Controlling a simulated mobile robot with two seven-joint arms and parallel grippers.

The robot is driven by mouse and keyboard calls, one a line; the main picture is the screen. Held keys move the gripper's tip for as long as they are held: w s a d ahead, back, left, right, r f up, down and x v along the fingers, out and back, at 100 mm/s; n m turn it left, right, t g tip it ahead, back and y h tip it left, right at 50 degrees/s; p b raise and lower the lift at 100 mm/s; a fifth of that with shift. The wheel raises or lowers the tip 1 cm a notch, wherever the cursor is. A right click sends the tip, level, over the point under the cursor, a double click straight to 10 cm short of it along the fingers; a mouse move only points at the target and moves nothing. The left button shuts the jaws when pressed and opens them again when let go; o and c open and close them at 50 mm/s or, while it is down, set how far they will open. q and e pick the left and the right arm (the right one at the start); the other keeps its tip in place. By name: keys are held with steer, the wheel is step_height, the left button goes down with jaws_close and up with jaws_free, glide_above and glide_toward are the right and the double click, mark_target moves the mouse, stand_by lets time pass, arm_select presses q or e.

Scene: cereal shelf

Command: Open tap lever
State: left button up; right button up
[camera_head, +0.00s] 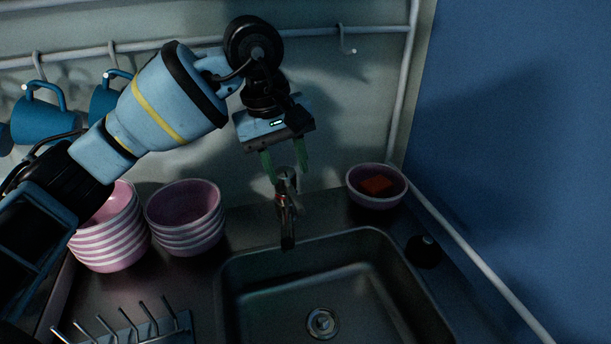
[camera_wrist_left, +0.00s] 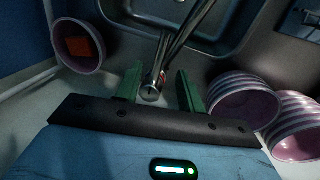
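The metal tap (camera_head: 287,207) stands at the back edge of the sink, its spout pointing toward the basin. It also shows in the left wrist view (camera_wrist_left: 163,76). My left gripper (camera_head: 285,166) is above the tap with its green fingers spread and pointing down. In the left wrist view the fingers (camera_wrist_left: 159,88) lie on either side of the tap's top end, with visible gaps. I cannot tell whether a finger touches it. The lever is small and dark, hard to tell from the tap body. My right gripper is not in view.
The sink basin (camera_head: 250,283) lies in front of the tap. Stacked pink bowls (camera_head: 186,219) stand to the left; a bowl (camera_head: 359,199) holding an orange block (camera_head: 377,186) stands right. Blue mugs (camera_head: 43,118) hang from a rail (camera_head: 310,39). A dish rack (camera_head: 141,329) is front left.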

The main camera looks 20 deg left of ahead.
mark_target(295, 198)
arm_select(q)
steer(key=shift+w+d+f, duration=0.1)
steer(key=shift+d+f, duration=0.05)
steer(key=shift+f, duration=1.05)
steer(key=shift+w+d+f, duration=0.15)
steer(key=shift+d+f, duration=0.05)
steer(key=shift+f, duration=1.05)
steer(key=shift+w+d+f, duration=0.1)
steer(key=shift+d+f, duration=0.05)
steer(key=shift+f, duration=1.05)
jaws_close()
